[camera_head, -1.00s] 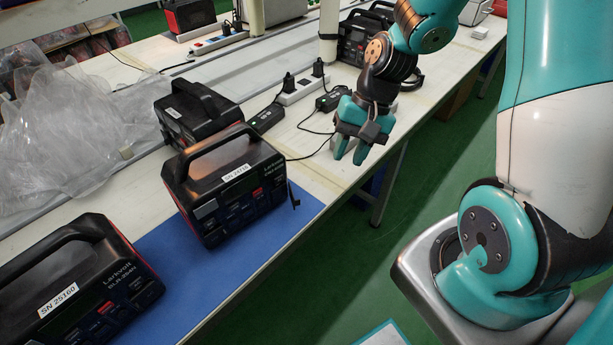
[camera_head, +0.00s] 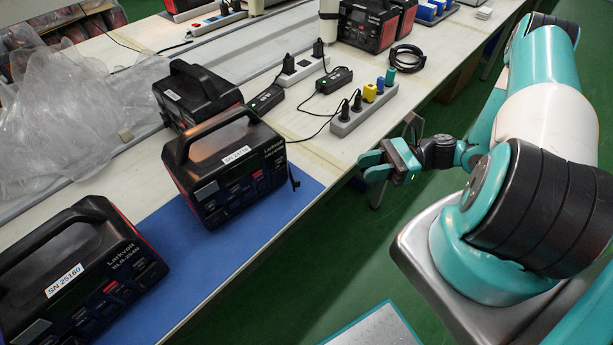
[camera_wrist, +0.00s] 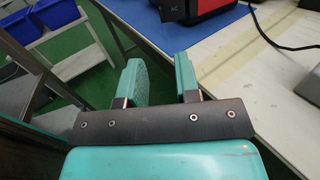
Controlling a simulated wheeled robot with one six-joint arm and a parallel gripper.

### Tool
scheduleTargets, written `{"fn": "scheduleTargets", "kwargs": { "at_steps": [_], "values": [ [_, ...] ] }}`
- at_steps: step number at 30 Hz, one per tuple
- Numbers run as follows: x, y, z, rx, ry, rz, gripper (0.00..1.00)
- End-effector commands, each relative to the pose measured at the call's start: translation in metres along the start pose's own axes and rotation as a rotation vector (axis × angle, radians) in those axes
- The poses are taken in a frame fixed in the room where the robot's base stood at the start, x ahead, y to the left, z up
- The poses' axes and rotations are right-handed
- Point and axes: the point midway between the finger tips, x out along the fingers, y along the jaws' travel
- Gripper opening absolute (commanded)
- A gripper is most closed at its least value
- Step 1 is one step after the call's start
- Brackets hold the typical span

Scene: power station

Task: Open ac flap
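A black and red power station (camera_head: 228,170) with a top handle stands on a blue mat (camera_head: 285,215), its front panel facing right and toward the camera. A thin black piece (camera_head: 294,178) sticks out at its right end; it looks like the ac flap standing out from the body. In the wrist view, a dark panel with a small light marking (camera_wrist: 178,10) shows at the top beside the red and black body (camera_wrist: 212,6). My gripper (camera_head: 368,167) is apart from it, off the table's front edge to the right. Its teal fingers (camera_wrist: 160,62) are spread with nothing between them.
Another power station (camera_head: 85,275) stands front left and one (camera_head: 197,95) stands behind. A power strip (camera_head: 364,108) with plugs and a coiled black cable (camera_head: 406,57) lie on the table. Clear plastic bags (camera_head: 70,125) lie at left. Blue bins (camera_wrist: 55,12) show in the wrist view.

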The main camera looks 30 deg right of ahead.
Motion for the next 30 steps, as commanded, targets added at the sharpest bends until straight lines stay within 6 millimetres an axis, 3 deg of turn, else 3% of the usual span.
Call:
{"fn": "scheduleTargets", "kwargs": {
  "at_steps": [9,15,21,30],
  "values": [
    [0.076,0.001,0.002,0.003,-0.001,0.008,0.3],
    [0.115,0.002,0.001,0.001,0.001,0.007,0.3],
    [0.137,0.001,0.0,0.0,0.002,0.004,0.3],
    [0.142,0.0,0.0,-0.002,0.002,0.0,0.3]
  ]
}}
